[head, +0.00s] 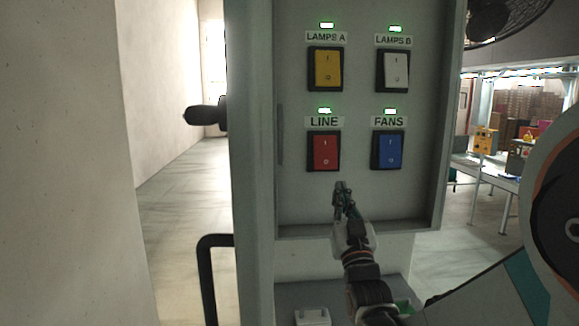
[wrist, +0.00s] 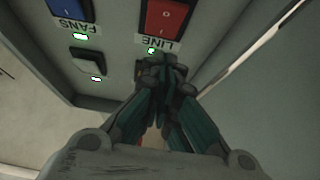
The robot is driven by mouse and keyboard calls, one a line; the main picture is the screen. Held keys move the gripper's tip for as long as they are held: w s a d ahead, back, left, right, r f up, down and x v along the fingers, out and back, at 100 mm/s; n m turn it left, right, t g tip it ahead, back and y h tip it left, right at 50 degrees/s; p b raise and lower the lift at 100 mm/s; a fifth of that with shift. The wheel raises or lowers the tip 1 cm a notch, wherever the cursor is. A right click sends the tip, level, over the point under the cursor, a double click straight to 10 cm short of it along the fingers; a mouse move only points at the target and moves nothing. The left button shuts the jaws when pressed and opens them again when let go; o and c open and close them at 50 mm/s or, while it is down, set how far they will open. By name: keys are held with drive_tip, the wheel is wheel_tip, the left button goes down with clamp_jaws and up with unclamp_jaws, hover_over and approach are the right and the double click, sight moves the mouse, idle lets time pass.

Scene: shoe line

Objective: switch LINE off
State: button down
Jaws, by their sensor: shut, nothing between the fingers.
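The LINE switch (head: 324,151) is a red rocker in a black frame, at the lower left of the grey panel in the head view. A green lamp (head: 324,111) above its label is lit. The red rocker also shows at the top of the wrist view (wrist: 166,18), upside down. My gripper (head: 341,187) is shut and empty, a little below and to the right of the LINE switch in the head view. In the wrist view its fingertips (wrist: 165,62) overlap the area by the LINE label. I cannot tell whether they touch the panel.
The blue FANS switch (head: 388,151) sits right of LINE. The yellow LAMPS A switch (head: 325,69) and white LAMPS B switch (head: 393,71) are above. Their lamps are lit green. The panel has a raised rim (head: 452,130). A dark handle (head: 204,115) sticks out at left.

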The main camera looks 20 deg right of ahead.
sight(331, 165)
drive_tip(key=shift+d, duration=0.2)
drive_tip(key=shift+w+r, duration=0.1)
drive_tip(key=x, duration=0.4)
drive_tip(key=f+x, duration=0.1)
drive_tip(key=x, duration=0.3)
drive_tip(key=w+f+b+x, duration=0.1)
drive_tip(key=x, duration=0.3)
drive_tip(key=shift+d, duration=0.2)
drive_tip(key=shift+w, duration=0.4)
drive_tip(key=shift+f+b, duration=0.1)
drive_tip(key=shift+b, duration=0.3)
drive_tip(key=shift+w+f+t+b, duration=0.15)
drive_tip(key=shift+t+b, duration=0.15)
drive_tip(key=shift+t, duration=0.2)
